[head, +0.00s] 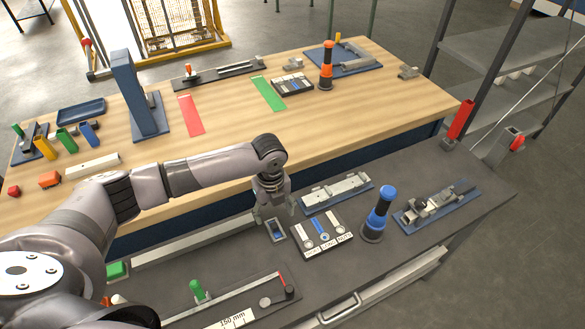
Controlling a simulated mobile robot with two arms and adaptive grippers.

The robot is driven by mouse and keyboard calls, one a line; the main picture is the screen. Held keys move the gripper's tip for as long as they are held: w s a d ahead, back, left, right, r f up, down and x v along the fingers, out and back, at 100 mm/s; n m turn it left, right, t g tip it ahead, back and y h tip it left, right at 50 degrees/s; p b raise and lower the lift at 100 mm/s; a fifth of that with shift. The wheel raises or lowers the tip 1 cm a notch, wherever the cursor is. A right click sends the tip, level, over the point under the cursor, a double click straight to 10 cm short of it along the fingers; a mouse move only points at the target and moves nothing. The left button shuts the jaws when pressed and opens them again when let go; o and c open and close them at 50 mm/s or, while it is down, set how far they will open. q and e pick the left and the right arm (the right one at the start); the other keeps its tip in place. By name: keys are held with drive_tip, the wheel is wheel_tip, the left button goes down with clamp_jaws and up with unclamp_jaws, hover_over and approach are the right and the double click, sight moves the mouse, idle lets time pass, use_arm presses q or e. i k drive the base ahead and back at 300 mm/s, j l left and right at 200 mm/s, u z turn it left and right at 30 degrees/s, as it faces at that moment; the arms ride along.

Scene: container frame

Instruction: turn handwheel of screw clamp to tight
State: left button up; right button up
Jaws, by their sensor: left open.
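My left gripper (276,210) is open and points down over the dark front bench. It is above and just behind a small grey block with a blue inset (276,230); I see nothing between its fingers. A vise-like metal device (436,204) on a blue plate stands at the right end of the front bench, well to the right of the gripper. It looks like the screw clamp, but its handwheel is too small to make out surely. My right gripper is not in view.
Between gripper and device are a metal fixture on a blue plate (337,192), a labelled black tray (321,238) and an upright blue-handled tool (378,214). A rail with a green knob (198,291) lies in front. The wooden bench (225,125) behind holds more fixtures.

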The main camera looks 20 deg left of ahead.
sight(420, 204)
drive_tip(key=k+l, duration=0.5)
drive_tip(key=k, duration=0.2)
drive_tip(key=k+l, duration=0.5)
drive_tip(key=k, duration=0.15)
